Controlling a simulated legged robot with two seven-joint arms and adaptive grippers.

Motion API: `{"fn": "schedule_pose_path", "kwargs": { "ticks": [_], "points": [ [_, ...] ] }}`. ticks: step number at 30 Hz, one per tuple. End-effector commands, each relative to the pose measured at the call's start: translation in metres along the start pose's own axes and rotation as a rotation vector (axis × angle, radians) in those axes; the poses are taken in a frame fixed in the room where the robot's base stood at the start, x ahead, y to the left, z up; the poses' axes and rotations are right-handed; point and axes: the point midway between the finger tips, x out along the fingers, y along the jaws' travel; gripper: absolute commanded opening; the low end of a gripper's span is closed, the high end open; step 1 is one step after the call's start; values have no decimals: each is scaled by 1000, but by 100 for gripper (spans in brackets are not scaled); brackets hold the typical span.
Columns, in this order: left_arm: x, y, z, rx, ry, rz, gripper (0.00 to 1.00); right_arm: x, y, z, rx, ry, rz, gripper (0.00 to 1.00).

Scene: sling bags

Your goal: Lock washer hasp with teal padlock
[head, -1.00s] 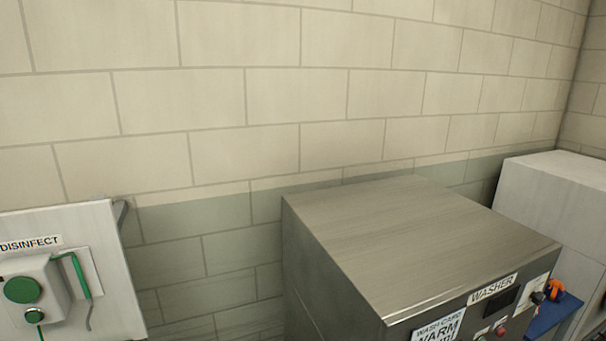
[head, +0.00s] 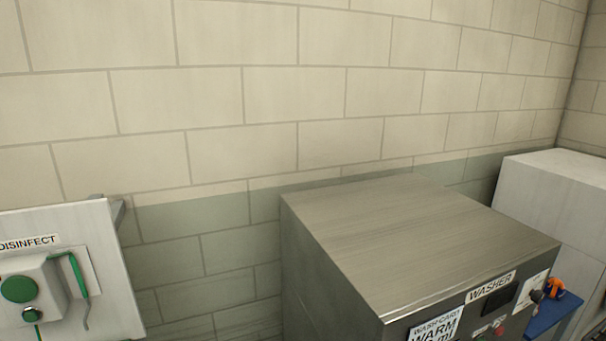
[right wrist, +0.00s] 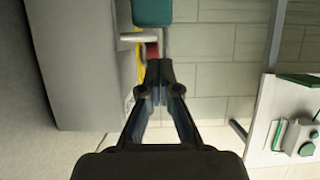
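The steel washer (head: 425,240), labelled WASHER, stands at the lower right of the head view. No hasp can be made out on its visible faces. My right gripper (right wrist: 159,68) shows in the right wrist view, with its fingertips drawn together. A teal block (right wrist: 152,12) lies beyond the tips at the top edge, with a small red piece (right wrist: 152,50) between. I cannot tell if the teal block is the padlock, or if anything is between the fingertips. My left gripper is in neither view.
The DISINFECT panel (head: 60,275) with green buttons is at the left of the head view; it also shows in the right wrist view (right wrist: 285,125). A pale cabinet (head: 560,185) and a blue surface with an orange item (head: 557,287) are right of the washer. A tiled wall stands behind.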

Motion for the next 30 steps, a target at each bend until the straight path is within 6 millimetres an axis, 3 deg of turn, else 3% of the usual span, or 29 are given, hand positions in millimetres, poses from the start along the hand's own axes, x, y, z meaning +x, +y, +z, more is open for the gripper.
{"fn": "schedule_pose_path", "kwargs": {
  "ticks": [5, 13, 24, 30],
  "points": [
    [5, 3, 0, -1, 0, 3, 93, 2, 2, 7, 0, -1, 1, 0],
    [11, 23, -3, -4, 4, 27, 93, 7, -2, 13, -4, -2, 2, 0],
    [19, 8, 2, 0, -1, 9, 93, 12, -2, 25, -3, -5, 0, 0],
    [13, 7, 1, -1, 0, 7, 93, 8, -2, 22, -2, -10, 0, 0]
  ]
}}
